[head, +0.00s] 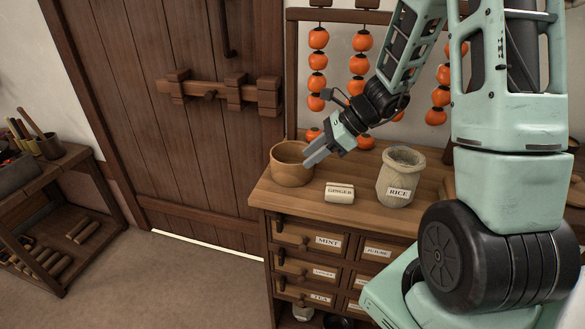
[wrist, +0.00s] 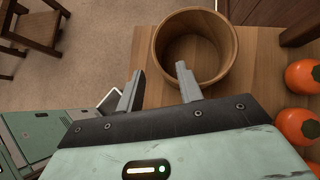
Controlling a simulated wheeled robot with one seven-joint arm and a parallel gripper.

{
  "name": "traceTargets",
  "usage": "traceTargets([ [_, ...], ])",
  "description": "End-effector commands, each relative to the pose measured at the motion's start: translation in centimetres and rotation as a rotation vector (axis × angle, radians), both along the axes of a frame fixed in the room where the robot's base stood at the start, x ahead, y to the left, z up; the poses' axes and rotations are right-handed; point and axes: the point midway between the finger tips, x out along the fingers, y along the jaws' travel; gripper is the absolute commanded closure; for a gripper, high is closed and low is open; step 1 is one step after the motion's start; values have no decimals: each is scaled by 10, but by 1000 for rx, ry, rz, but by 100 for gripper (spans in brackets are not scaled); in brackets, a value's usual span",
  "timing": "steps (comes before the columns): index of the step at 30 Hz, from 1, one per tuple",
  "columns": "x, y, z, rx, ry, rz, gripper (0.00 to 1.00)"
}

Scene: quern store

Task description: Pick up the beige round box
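The beige round box (head: 291,174) is an open, round wooden tub on the left end of the cabinet top. In the wrist view the same box (wrist: 163,42) is seen from above, empty, beyond my fingertips. My gripper (head: 313,153) is at the box's right side in the head view, angled down toward it. In the wrist view my gripper (wrist: 158,76) has its two fingers apart with nothing between them. The right finger overlaps the box's near rim in the picture. I cannot tell whether it touches.
A small block labelled GINGER (head: 339,192) and a stone jar labelled RICE (head: 400,178) stand right of the box on the drawer cabinet (head: 300,202). Strings of orange fruit (head: 317,60) hang behind. A wooden door (head: 190,120) is behind left; a workbench (head: 60,165) stands far left.

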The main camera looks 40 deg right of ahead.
Motion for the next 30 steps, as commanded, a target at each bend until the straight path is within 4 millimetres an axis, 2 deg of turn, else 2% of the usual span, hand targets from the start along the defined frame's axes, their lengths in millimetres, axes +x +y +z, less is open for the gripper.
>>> traceTargets([
  [8, 9, 12, -15, 0, 1, 2, 64],
  [16, 26, 35, -44, 1, 1, 3, 64],
  [26, 30, 40, -50, -2, -1, 1, 64],
  [27, 30, 40, -50, -2, -1, 1, 67],
  [30, 30, 40, -49, -2, -1, 1, 94],
])
